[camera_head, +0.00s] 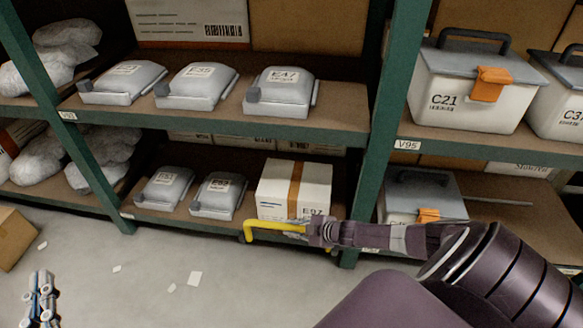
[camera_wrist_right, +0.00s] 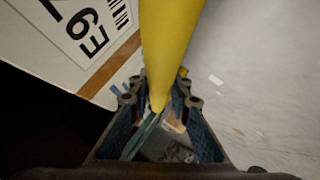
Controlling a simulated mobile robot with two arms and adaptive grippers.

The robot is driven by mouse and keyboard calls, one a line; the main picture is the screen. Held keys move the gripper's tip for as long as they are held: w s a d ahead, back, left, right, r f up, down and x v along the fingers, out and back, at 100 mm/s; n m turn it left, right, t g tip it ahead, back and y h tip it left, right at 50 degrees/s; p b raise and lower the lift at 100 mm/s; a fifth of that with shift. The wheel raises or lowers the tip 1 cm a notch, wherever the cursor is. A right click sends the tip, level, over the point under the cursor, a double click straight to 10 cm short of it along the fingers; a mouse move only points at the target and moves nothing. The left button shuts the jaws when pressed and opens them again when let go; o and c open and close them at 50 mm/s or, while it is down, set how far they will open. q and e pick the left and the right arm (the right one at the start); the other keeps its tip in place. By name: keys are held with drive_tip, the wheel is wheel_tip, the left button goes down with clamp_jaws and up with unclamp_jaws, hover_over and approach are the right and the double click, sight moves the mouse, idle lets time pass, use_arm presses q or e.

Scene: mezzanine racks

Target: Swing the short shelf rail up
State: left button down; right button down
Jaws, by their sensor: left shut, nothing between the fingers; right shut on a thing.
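The short shelf rail (camera_head: 276,226) is a yellow bar with a bent end at its left. It lies roughly level along the front of the lower shelf, before the white box E97 (camera_head: 297,188). My right gripper (camera_head: 318,232) is shut on its right part. In the right wrist view the yellow rail (camera_wrist_right: 170,45) runs from the top down between the fingers (camera_wrist_right: 160,105). My left gripper (camera_head: 42,280) is shut and empty over the floor at the lower left, far from the rail.
Grey packs (camera_head: 217,195) lie on the lower shelf left of the box. A green upright (camera_head: 379,130) stands just right of it. The upper shelf (camera_head: 210,119) holds more packs. Lidded bin C21 (camera_head: 455,95) is at right. The floor (camera_head: 215,275) in front is clear except for paper scraps.

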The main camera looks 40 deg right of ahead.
use_arm(q)
drive_tip(key=shift+w+d+f, duration=0.15)
drive_tip(key=shift+w+f, duration=0.05)
drive_tip(key=shift+f, duration=0.15)
use_arm(e)
drive_tip(key=shift+w+d+r, duration=0.15)
drive_tip(key=shift+w+d, duration=0.25)
drive_tip(key=c, duration=1.8)
unclamp_jaws()
drive_tip(key=shift+o, duration=0.2)
drive_tip(key=shift+a, duration=0.1)
use_arm(q)
drive_tip(key=shift+f, duration=0.1)
use_arm(e)
drive_tip(key=shift+s, duration=0.2)
drive_tip(key=shift+s, duration=0.2)
drive_tip(key=v, duration=1.1)
drive_tip(key=shift+r, duration=0.2)
